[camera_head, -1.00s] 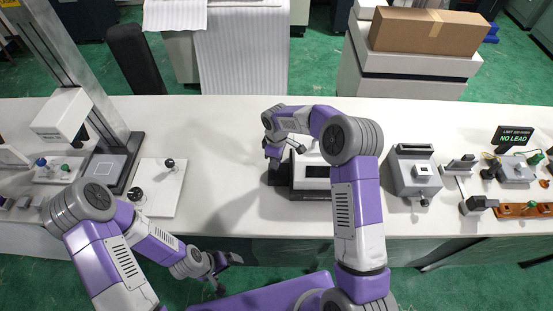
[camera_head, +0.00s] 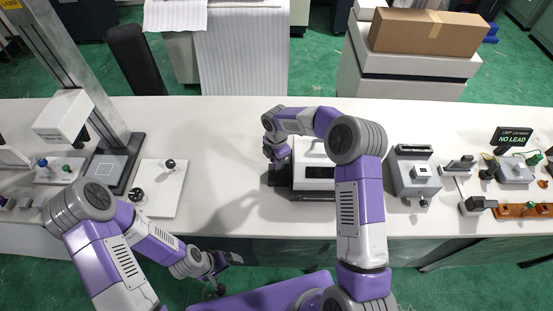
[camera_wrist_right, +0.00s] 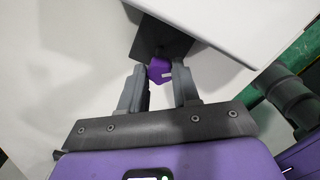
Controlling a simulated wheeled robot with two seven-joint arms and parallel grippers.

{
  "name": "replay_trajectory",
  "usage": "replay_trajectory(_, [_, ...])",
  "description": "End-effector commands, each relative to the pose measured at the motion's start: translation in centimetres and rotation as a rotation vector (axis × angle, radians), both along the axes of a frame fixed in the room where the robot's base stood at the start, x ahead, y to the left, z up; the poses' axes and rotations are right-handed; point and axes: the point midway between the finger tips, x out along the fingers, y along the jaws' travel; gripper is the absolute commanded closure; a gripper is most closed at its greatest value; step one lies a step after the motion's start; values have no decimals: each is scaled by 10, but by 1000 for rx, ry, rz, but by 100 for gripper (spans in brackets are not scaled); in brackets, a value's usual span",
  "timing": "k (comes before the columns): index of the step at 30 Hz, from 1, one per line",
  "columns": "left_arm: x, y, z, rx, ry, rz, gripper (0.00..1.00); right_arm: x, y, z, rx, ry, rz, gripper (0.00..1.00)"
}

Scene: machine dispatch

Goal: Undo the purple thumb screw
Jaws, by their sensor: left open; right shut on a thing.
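The purple thumb screw (camera_wrist_right: 160,70) shows in the right wrist view, in front of a dark bracket (camera_wrist_right: 160,40) beside a white machine's edge. My right gripper (camera_wrist_right: 159,76) is shut on the thumb screw, with one finger on each side of it. In the head view my right gripper (camera_head: 275,163) is at the left side of the white machine (camera_head: 312,155) and hides the screw there. My left gripper (camera_head: 226,268) is open and empty, low in front of the table's front edge.
A white board with black knobs (camera_head: 160,190) lies on the table (camera_head: 235,150) to the left. A grey device (camera_head: 415,175) stands right of the machine.

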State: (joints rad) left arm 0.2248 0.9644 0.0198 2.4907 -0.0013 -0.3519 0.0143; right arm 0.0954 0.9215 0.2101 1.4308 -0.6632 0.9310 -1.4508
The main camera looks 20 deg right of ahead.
Motion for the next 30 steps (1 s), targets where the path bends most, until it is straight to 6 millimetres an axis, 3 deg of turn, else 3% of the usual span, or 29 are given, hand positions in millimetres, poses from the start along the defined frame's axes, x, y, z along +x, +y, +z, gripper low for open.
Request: replay_trajectory(30, [0, 0, 18, 0, 0, 0, 2, 2, -1, 3, -2, -4, 965, 99])
